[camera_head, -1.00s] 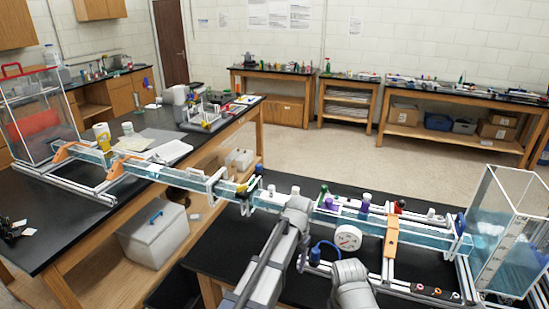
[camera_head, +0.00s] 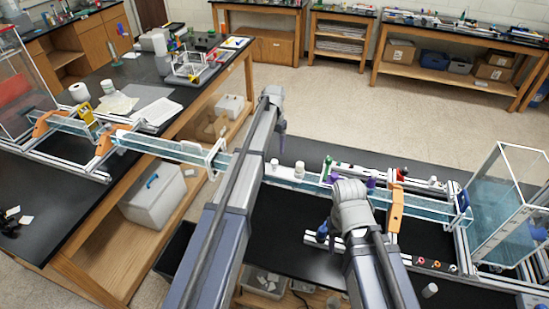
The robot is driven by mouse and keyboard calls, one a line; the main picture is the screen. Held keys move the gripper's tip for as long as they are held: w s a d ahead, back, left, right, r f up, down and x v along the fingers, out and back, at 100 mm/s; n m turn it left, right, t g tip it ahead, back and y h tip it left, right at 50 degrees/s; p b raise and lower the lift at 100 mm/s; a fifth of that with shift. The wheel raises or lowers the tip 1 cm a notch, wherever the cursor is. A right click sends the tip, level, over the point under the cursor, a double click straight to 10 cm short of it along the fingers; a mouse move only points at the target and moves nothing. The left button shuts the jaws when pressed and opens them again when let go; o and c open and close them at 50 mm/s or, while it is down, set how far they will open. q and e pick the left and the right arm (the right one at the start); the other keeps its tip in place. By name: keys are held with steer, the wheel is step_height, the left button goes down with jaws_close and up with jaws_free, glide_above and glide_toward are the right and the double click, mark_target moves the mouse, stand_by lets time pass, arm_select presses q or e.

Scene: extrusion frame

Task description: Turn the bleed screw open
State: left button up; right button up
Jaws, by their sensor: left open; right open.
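A long clear water channel (camera_head: 172,147) on aluminium rails runs from the left bench to a clear tank (camera_head: 508,200) at right. Small fittings stand along it: white caps (camera_head: 300,170), a green-topped one (camera_head: 327,162), purple parts (camera_head: 370,182) and a red-and-black knob (camera_head: 401,174). I cannot tell which fitting is the bleed screw. A blue part (camera_head: 322,232) sits in front of the channel. My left arm reaches up across the channel, and my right arm's wrist covers its middle right. Neither gripper's fingers can be made out. The round gauge is hidden from view.
Orange brackets (camera_head: 396,210) hold the channel. Several small coloured fittings (camera_head: 421,261) lie on a rail at front right. The black bench top (camera_head: 285,225) between my arms is mostly clear. A grey box (camera_head: 152,195) stands under the left bench. Open floor lies behind.

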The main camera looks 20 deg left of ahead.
mark_target(274, 161)
arm_select(q)
step_height(274, 161, down, 7)
steer(key=b, duration=0.7)
steer(key=shift+f, duration=0.2)
steer(key=shift+c, duration=0.2)
jaws_close()
